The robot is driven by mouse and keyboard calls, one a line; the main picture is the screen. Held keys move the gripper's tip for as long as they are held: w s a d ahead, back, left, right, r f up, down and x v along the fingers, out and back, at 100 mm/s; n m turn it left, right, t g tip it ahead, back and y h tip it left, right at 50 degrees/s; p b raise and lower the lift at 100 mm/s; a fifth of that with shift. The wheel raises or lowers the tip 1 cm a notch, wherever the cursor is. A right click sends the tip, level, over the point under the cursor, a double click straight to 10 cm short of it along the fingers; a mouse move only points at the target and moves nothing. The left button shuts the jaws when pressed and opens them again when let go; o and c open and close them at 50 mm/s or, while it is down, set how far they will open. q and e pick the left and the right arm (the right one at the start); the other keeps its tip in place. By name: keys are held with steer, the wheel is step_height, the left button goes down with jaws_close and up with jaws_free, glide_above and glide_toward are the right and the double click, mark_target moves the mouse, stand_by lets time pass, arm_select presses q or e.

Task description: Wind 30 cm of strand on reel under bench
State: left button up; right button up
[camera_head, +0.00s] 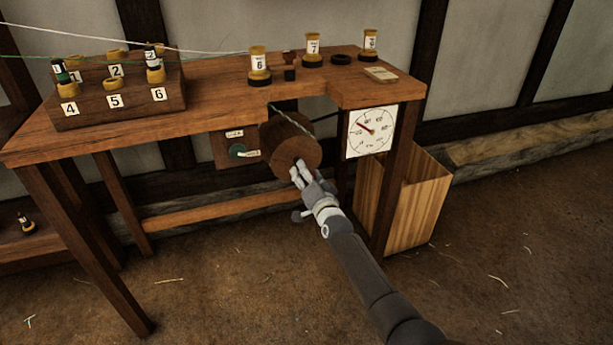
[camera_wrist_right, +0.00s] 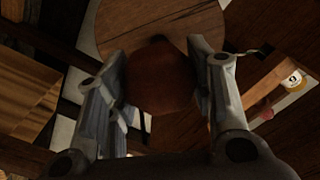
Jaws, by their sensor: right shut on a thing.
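The wooden reel (camera_head: 287,146) hangs under the bench (camera_head: 215,92), its round face toward me, below a notch in the front edge. A pale green strand (camera_head: 290,119) runs from the notch down to the reel. My right gripper (camera_head: 299,172) is at the reel's lower front. In the right wrist view the gripper (camera_wrist_right: 160,85) is shut on a rounded brown knob (camera_wrist_right: 160,78) in front of the reel's disc (camera_wrist_right: 150,20). The dial (camera_head: 370,131) on the bench front has a red needle pointing to the upper left. My left gripper is not in view.
A stepped rack (camera_head: 118,105) with numbered bobbins stands on the bench's left. Bobbins labelled 6 (camera_head: 259,66) and 7 (camera_head: 312,47) stand on the top. A wooden bin (camera_head: 418,200) stands right of the bench leg. A panel with a green knob (camera_head: 237,151) is left of the reel.

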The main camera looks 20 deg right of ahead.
steer(key=shift+f, duration=0.15)
steer(key=o, duration=0.9)
steer(key=shift+o, duration=0.7)
steer(key=s, duration=1.2)
steer(key=shift+d, duration=0.2)
